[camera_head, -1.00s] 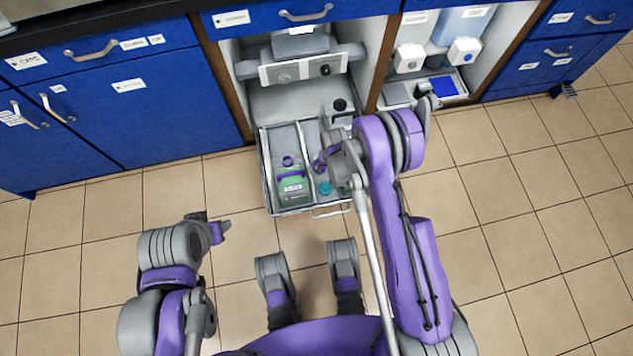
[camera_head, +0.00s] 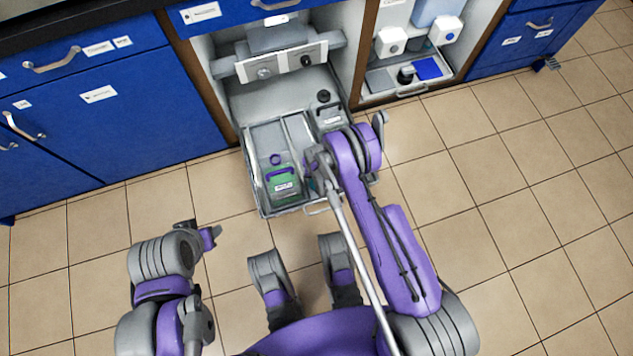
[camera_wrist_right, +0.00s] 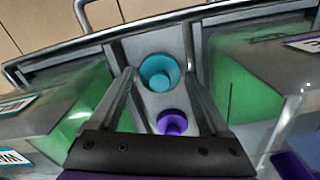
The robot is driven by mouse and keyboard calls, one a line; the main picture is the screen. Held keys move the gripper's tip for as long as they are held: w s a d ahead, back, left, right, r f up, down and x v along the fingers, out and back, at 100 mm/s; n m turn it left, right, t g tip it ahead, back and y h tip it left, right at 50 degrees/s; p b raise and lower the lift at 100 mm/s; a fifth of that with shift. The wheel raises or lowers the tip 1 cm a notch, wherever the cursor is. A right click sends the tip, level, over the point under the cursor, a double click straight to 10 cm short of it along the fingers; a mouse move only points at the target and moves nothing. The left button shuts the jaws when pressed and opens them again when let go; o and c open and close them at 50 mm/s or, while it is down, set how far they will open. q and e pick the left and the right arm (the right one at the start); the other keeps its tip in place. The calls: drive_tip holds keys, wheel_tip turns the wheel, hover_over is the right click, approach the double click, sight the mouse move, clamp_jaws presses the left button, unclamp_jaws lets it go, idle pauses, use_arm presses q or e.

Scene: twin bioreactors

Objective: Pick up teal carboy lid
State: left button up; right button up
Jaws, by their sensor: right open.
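The teal carboy lid (camera_wrist_right: 160,73) is a round cup-like piece lying in a narrow grey compartment of the drawer. In the right wrist view it sits between the fingertips of my open right gripper (camera_wrist_right: 158,75), which is empty. I cannot tell how far above it the fingers are. A purple lid (camera_wrist_right: 173,122) lies in the same compartment, closer to the gripper's palm. In the head view my right gripper (camera_head: 312,178) is over the right part of the drawer, and the teal lid is hidden. My left gripper (camera_head: 208,237) hangs over the floor, its jaws unclear.
The pulled-out drawer (camera_head: 261,192) holds a green carboy (camera_head: 283,187) with a purple handle. In the wrist view green containers flank the compartment on both sides, close to the fingers. Blue cabinets (camera_head: 100,125) stand behind. The tiled floor at right is clear.

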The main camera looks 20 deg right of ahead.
drive_tip(key=shift+f, duration=0.55)
drive_tip(key=c, duration=1.1)
